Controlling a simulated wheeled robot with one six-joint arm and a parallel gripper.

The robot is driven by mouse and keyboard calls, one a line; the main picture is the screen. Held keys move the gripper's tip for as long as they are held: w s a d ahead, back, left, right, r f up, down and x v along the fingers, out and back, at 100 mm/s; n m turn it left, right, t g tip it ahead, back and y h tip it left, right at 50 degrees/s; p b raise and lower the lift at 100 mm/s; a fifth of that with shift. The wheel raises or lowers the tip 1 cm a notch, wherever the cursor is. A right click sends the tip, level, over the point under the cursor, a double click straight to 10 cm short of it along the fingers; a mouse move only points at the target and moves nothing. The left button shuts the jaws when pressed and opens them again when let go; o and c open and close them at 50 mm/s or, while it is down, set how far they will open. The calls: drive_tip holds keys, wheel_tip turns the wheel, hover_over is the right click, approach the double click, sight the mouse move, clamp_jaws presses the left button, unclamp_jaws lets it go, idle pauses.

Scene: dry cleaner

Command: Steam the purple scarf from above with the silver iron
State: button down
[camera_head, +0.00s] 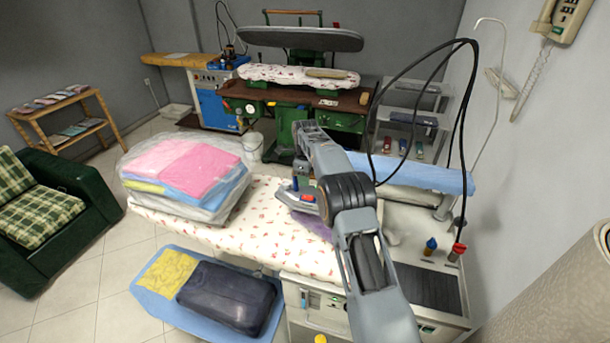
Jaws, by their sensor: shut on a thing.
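The silver iron (298,199), with a blue and a red part on it, is over the ironing board (262,236). My gripper (303,172) is shut on the top of the iron; my arm hides much of the grip. The purple scarf (316,226) lies on the floral board cover, under and in front of the iron. Only part of the scarf shows, the rest being hidden by the iron and my arm. I cannot tell whether the iron touches the scarf or hangs just above it.
A plastic-wrapped stack of folded clothes (188,172) stands on the board's left. A blue padded sleeve arm (410,172) is to the right. Black cables (467,130) loop at right. A lower blue shelf (155,307) holds a dark bundle and yellow cloth. Bare board lies left of the iron.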

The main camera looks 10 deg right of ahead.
drive_tip(key=shift+w+f, duration=0.1)
drive_tip(key=shift+f, duration=1.2)
drive_tip(key=shift+s+d, duration=0.85)
drive_tip(key=shift+s, duration=0.2)
drive_tip(key=shift+s+d+b, duration=3.7)
drive_tip(key=shift+s+d, duration=1.8)
drive_tip(key=shift+s, duration=1.5)
drive_tip(key=shift+w+a+r+p, duration=0.1)
drive_tip(key=shift+w+a+p, duration=0.95)
drive_tip(key=shift+w+a, duration=0.65)
drive_tip(key=shift+w+a+f+p, duration=0.1)
drive_tip(key=shift+w+a+p, duration=1.15)
drive_tip(key=shift+w, duration=0.85)
drive_tip(key=shift+w+a+r+p, duration=0.1)
drive_tip(key=shift+w+a+p, duration=0.8)
drive_tip(key=shift+w+a, duration=0.85)
drive_tip(key=shift+w+a+p, duration=0.15)
drive_tip(key=shift+w+a, duration=0.4)
drive_tip(key=shift+w, duration=0.25)
drive_tip(key=shift+w+a+p, duration=0.2)
drive_tip(key=shift+w+a, duration=0.3)
drive_tip(key=shift+w, duration=0.3)
drive_tip(key=shift+w+a+p, duration=0.15)
drive_tip(key=shift+w+a, duration=0.4)
drive_tip(key=shift+w, duration=0.25)
drive_tip(key=shift+w+a, duration=0.1)
drive_tip(key=shift+w, duration=0.05)
drive_tip(key=shift+r, duration=2.55)
